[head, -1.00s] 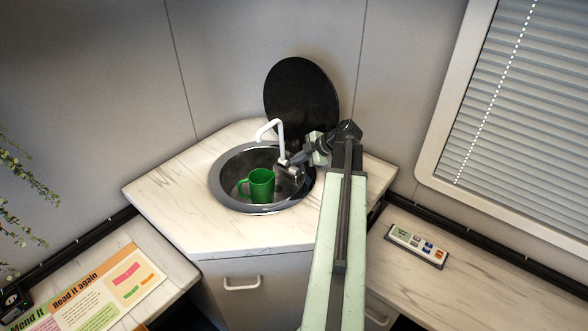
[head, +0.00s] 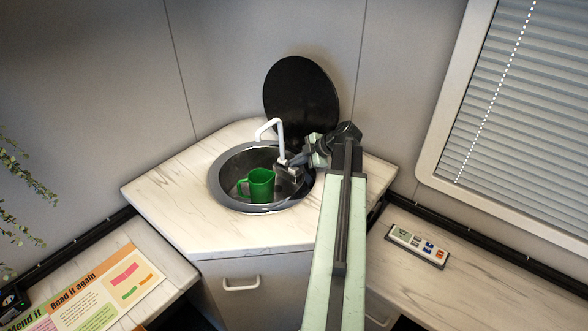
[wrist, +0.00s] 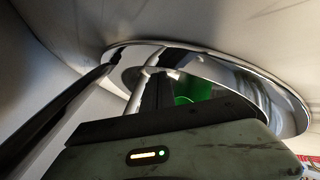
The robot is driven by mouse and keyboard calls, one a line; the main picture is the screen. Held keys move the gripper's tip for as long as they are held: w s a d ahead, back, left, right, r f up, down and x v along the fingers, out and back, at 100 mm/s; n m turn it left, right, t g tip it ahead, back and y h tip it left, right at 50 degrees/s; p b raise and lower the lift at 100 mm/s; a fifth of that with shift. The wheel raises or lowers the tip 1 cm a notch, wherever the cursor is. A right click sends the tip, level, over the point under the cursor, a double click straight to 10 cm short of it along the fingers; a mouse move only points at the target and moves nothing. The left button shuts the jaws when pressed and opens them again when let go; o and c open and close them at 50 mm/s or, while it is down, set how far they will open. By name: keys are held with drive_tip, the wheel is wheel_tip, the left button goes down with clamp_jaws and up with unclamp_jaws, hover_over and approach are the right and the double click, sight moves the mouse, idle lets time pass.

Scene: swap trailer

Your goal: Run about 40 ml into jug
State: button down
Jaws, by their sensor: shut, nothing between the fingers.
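A green jug (head: 262,186) with its handle to the left stands upright in the round steel sink (head: 226,196). It also shows in the wrist view (wrist: 193,88), partly hidden by my gripper. A white faucet (head: 269,125) arches up behind the sink, its parts beside my gripper. My gripper (head: 284,168) is shut and empty, over the right side of the sink, to the right of and a little above the jug. Whether it touches the faucet is unclear. I cannot make out any water or the level in the jug.
A black round lid (head: 300,95) stands up behind the sink. The marbled counter (head: 170,190) is clear to the left and front. A remote (head: 416,246) lies on the right-hand bench, and printed sheets (head: 100,290) lie on the left-hand one.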

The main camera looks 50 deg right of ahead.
sight(296, 169)
drive_tip(key=shift+f+b, duration=0.45)
drive_tip(key=shift+f, duration=0.05)
drive_tip(key=shift+r, duration=0.1)
idle(1.6)
drive_tip(key=shift+r+p, duration=0.85)
drive_tip(key=shift+p, duration=0.1)
wheel_tip(296, 169, up, 5)
drive_tip(key=p, duration=0.5)
idle(1.1)
